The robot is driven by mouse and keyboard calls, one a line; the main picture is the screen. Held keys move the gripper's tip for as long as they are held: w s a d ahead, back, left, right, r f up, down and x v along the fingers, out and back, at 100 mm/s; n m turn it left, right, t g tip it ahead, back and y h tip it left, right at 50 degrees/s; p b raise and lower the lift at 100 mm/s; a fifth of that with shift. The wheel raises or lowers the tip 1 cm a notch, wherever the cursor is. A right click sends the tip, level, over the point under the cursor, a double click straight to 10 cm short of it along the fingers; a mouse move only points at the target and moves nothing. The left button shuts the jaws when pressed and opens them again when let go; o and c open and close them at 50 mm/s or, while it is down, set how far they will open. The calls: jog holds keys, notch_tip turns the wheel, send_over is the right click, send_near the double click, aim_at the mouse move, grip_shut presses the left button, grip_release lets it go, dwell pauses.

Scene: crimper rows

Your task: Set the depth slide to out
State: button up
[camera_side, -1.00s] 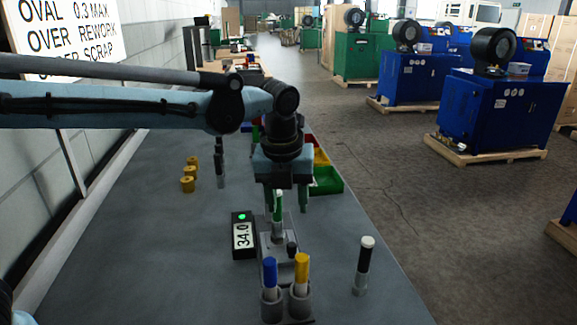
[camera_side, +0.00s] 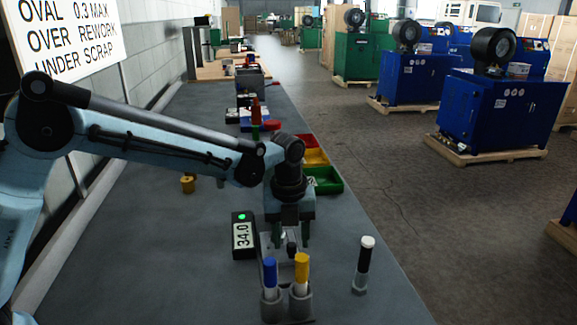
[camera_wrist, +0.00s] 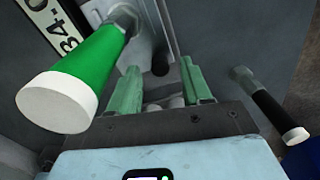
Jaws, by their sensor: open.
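A grey metal fixture (camera_side: 270,252) stands on the bench, with a small dark knob (camera_side: 291,249) that appears to belong to the depth slide. The knob also shows in the wrist view (camera_wrist: 160,64), beyond and between my fingertips. My gripper (camera_side: 287,238) points down over the fixture, open and empty, its green fingers apart; contact with the knob cannot be told. A green handle with a white end (camera_wrist: 85,75) stands close to the left of my fingers in the wrist view. A display (camera_side: 243,235) beside the fixture reads 34.0 with a green light.
Blue (camera_side: 269,272) and yellow (camera_side: 302,268) handles stand in grey cups in front of the fixture. A black, white-topped handle (camera_side: 366,260) stands to the right. Coloured bins (camera_side: 325,181) lie behind my gripper. The bench left of the display is clear.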

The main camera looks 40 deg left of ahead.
jog(key=shift+f, duration=0.7)
grip_shut()
